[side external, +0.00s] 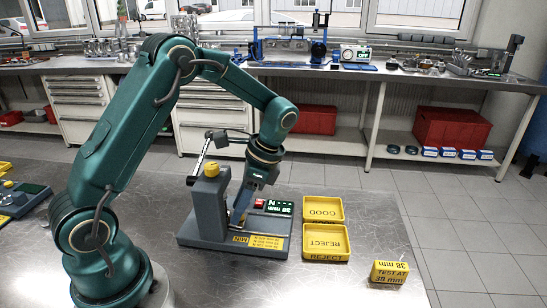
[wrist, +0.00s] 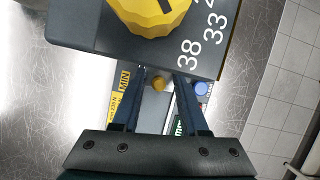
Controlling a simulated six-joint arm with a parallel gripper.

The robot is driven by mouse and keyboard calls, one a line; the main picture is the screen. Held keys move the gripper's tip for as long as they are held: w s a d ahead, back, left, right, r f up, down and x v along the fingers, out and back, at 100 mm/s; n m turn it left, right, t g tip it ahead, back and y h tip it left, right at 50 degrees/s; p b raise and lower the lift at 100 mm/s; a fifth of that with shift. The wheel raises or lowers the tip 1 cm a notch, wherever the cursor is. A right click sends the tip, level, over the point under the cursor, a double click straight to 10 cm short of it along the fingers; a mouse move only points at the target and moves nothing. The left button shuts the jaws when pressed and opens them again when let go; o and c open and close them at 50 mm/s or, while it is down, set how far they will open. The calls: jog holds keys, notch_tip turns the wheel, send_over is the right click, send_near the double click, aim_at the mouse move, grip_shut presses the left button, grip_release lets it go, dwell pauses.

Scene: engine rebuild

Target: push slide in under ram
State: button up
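The tester has a dark grey base (side external: 200,238) on the steel bench, with an upright column (side external: 207,205) topped by a yellow knob (side external: 211,171). In the wrist view the knob (wrist: 152,14) is large beside the numbers 33 and 38. My gripper (side external: 238,218) points down low over the tester's base, beside the column. In the wrist view my gripper (wrist: 160,76) has its fingers apart. A small brass-coloured knob (wrist: 158,84) shows between them, with a gap on each side; it seems to sit on a pale strip, possibly the slide. I cannot make out the ram.
Yellow GOOD (side external: 323,209) and REJECT (side external: 326,243) trays stand right of the tester. A yellow block (side external: 390,272) marked TEST AT 38 mm lies further right. A green display (side external: 279,207) is by the base. A lever (side external: 203,154) rises near the column.

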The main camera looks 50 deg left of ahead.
jog(key=shift+w+d, duration=0.1)
jog(key=shift+w, duration=0.05)
jog(key=shift+w+r, duration=0.1)
jog(key=shift+r, duration=0.2)
jog(key=shift+v, duration=2.2)
jog(key=shift+d+r+t, duration=0.1)
jog(key=shift+r+t, duration=0.2)
jog(key=shift+r, duration=0.1)
jog(key=s+d+r+n+t+h, duration=0.2)
jog(key=s+d+r+n+t, duration=0.1)
jog(key=s+d+r+t, duration=0.45)
jog(key=s+n, duration=0.1)
jog(key=s+n+t, duration=0.1)
jog(key=s+f+n, duration=0.1)
jog(key=n, duration=0.1)
jog(key=shift+s+d+f+h, duration=0.1)
jog(key=shift+s+d+h, duration=0.15)
jog(key=shift+d+h, duration=0.15)
